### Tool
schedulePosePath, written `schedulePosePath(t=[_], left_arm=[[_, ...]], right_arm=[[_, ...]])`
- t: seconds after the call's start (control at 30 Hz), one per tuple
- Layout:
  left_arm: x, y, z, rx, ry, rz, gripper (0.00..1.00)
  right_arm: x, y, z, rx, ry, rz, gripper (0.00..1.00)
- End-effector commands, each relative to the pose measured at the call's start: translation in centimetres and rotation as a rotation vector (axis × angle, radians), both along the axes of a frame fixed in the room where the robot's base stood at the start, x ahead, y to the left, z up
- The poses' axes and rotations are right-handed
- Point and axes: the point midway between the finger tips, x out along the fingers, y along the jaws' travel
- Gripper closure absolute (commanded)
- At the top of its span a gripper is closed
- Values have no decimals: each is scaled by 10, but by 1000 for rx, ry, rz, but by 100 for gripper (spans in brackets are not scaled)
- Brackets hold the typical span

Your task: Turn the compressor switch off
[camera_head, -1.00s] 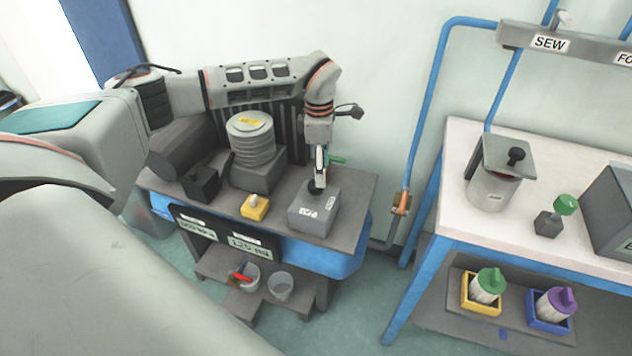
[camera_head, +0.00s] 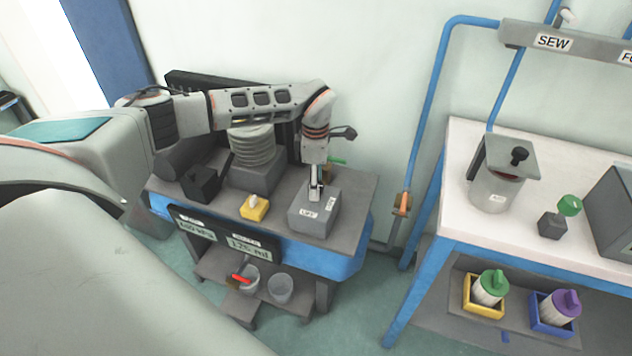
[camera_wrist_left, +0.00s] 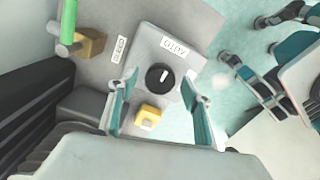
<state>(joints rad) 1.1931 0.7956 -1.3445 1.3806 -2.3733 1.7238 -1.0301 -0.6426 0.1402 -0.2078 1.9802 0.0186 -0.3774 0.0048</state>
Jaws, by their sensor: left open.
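The compressor switch is a black round knob (camera_wrist_left: 158,77) on top of a grey box (camera_head: 318,222) at the front right of the compressor bench. A white mark on the knob points roughly toward the AUTO label (camera_wrist_left: 174,46) in the wrist view. A second label (camera_wrist_left: 118,48) sits on the box's other side. My left gripper (camera_head: 315,194) points down over the box; in the wrist view its open fingers (camera_wrist_left: 162,80) stand on either side of the knob. Contact cannot be told. The head view hides the knob behind the gripper. My right gripper (camera_wrist_left: 250,48) appears open at the wrist view's right.
A yellow block (camera_head: 255,208) sits left of the box. A green-handled valve (camera_wrist_left: 68,25) is behind it. The ribbed compressor cylinder (camera_head: 252,146) stands farther left. A white-topped table (camera_head: 463,160) is to the right, with floor between.

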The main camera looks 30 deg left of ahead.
Motion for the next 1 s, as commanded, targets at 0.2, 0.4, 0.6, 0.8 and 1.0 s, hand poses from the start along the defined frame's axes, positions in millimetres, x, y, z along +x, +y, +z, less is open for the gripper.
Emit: schedulePosePath(t=[0.2,0.4,0.6,0.8,1.0], left_arm=[[0,0,0,0,0,0,87],[0,0,0,0,0,2,90],[0,0,2,0,0,39,90],[0,0,4,0,-1,145,89],[0,-1,5,-1,-1,317,89]], right_arm=[[0,0,1,0,-2,-1,60],[1,0,1,1,-3,-1,60],[3,0,8,4,-9,-2,60],[4,3,19,15,-13,-3,60],[3,3,32,15,-12,-1,60]])
